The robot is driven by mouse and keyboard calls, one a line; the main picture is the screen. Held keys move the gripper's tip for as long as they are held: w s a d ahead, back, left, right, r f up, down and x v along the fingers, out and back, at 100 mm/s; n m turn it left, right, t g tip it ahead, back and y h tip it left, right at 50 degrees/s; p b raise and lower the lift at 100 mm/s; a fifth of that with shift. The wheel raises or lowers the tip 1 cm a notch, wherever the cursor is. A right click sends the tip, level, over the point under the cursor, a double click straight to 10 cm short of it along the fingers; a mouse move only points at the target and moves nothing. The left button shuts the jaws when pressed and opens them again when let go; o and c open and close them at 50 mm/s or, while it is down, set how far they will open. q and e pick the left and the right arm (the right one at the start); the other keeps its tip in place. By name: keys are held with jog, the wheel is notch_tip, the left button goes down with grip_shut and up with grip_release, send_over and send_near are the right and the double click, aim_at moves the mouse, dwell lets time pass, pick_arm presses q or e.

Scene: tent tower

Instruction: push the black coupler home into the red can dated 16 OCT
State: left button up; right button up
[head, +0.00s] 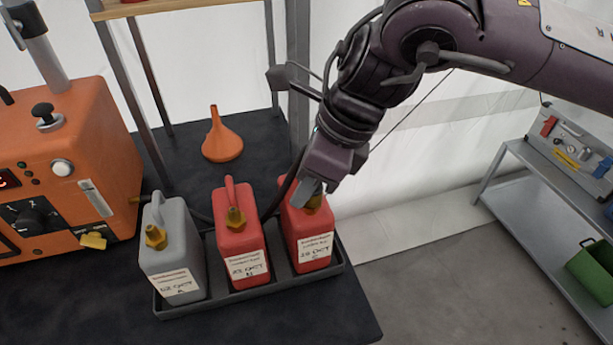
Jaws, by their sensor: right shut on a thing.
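A red can (312,240) stands at the right end of a black tray (240,302). The handwritten date on its label is small, and I read it as probably 16 OCT. My right gripper is shut at the top of this can. A black hose (277,207) curves up to the fingers. The black coupler itself is hidden between the fingers, and I cannot tell how far it sits in the fitting. My left gripper is not in view.
A second red can (240,251) and a grey can (170,252) stand left in the same tray. An orange machine (62,165) is at left, an orange funnel (220,142) behind. Grey shelf posts (129,85) rise behind the cans. Open floor lies right of the table.

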jog(key=shift+f, duration=0.25)
jog(key=o, duration=1)
jog(key=v, duration=0.8)
jog(key=shift+f, duration=0.1)
